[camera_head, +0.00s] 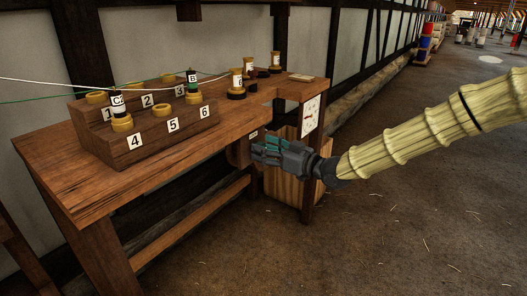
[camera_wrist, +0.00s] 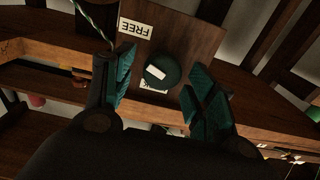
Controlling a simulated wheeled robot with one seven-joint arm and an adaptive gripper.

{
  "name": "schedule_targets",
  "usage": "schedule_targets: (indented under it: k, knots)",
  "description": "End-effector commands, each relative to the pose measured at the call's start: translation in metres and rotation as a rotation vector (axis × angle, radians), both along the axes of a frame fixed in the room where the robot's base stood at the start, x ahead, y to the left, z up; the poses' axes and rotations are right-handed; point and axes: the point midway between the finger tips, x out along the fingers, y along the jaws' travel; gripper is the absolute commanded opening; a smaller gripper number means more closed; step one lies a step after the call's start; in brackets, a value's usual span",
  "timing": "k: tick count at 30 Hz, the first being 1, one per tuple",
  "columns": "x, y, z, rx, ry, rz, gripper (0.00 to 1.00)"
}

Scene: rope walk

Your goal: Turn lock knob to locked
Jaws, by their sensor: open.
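The lock knob (camera_wrist: 168,75) is a dark green round knob on a brown wooden panel (camera_wrist: 190,35), with a short white bar on its face. A white FREE label (camera_wrist: 136,28) shows upside down above and left of it. A second label (camera_wrist: 154,89), mostly covered, lies at its lower edge in the wrist view. My gripper (camera_wrist: 162,92) is open, its teal-padded fingers on either side of the knob with gaps visible. In the head view my gripper (camera_head: 257,150) is at the bench's front edge, and I cannot make out the knob there.
The wooden bench (camera_head: 60,175) carries a stepped, numbered rack (camera_head: 155,145) with rings and spools. More spools (camera_head: 237,85) stand behind it. A wooden bin (camera_head: 285,182) is under the bench's right end. A twisted cord (camera_wrist: 95,22) runs near the left finger. Floor at right is clear.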

Motion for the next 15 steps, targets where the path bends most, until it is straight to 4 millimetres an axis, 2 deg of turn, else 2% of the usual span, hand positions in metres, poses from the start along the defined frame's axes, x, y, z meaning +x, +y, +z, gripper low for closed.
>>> schedule_targets:
  k: [11, 12, 15]
  knots:
    - [0.0035, 0.0046, -0.0002, 0.001, 0.001, -0.001, 0.56]
    - [0.0034, 0.0046, -0.0002, 0.001, 0.001, -0.001, 0.54]
    - [0.0034, 0.0045, -0.0002, 0.001, 0.001, -0.001, 0.36]
